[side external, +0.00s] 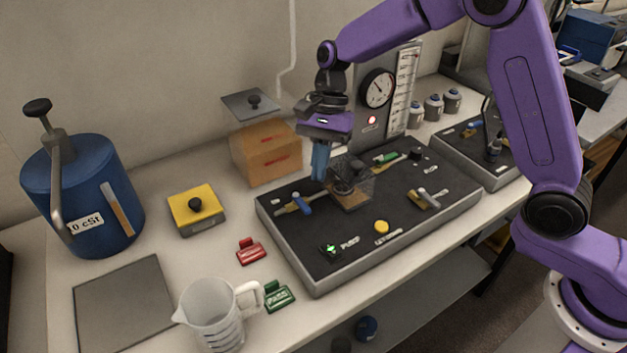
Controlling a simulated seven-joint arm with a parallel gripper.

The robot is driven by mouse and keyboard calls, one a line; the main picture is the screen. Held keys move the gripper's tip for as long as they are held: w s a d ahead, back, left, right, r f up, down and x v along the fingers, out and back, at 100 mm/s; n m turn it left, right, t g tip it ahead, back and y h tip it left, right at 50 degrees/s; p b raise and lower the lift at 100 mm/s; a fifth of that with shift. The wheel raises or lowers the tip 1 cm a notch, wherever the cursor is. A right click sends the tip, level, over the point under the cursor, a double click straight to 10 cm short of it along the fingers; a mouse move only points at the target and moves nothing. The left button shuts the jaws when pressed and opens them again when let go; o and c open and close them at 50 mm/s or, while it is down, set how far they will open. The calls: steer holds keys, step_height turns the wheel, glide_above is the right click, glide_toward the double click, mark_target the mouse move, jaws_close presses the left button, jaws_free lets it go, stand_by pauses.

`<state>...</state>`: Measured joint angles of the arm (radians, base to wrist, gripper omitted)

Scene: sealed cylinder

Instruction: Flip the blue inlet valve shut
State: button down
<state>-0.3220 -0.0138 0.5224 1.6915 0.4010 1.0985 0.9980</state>
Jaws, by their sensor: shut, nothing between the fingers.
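The blue inlet valve (302,204) is a small blue lever on a brass-coloured pipe fitting, at the left end of the dark panel (300,265). The lever lies at an angle across the pipe; I cannot tell for certain whether it is open or shut. My gripper (319,177) points down with its blue fingers closed and empty. Its tips are just above and to the right of the blue lever in the picture, seemingly apart from it. They are beside the clear box with a dark round part (350,182) at the panel's middle.
A green-handled valve (386,157), a yellow button (382,227) and a lit green pump switch (329,250) sit on the panel. The gauge board (377,90) stands behind. A cardboard box (266,152) is left of my gripper; a clear jug (212,312) stands at the front.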

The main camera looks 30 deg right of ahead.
steer(key=r, duration=0.1)
steer(key=d+r, duration=0.1)
steer(key=r, duration=0.1)
steer(key=d+r, duration=0.1)
steer(key=r, duration=0.1)
steer(key=shift+s+f, duration=0.1)
stand_by(0.3)
steer(key=s+d+n+t+h, duration=0.1)
steer(key=s+d+n, duration=0.4)
steer(key=s+n, duration=0.2)
steer(key=s+d+n+t+h, duration=0.1)
steer(key=s+d+n, duration=0.4)
steer(key=s+n, duration=0.3)
steer(key=s+d+f+n+t+h, duration=0.1)
steer(key=s+d+n, duration=0.4)
steer(key=s, duration=0.9)
steer(key=n, duration=0.2)
steer(key=shift+s+d+n, duration=0.15)
steer(key=shift+d+n, duration=0.15)
steer(key=shift+d, duration=0.1)
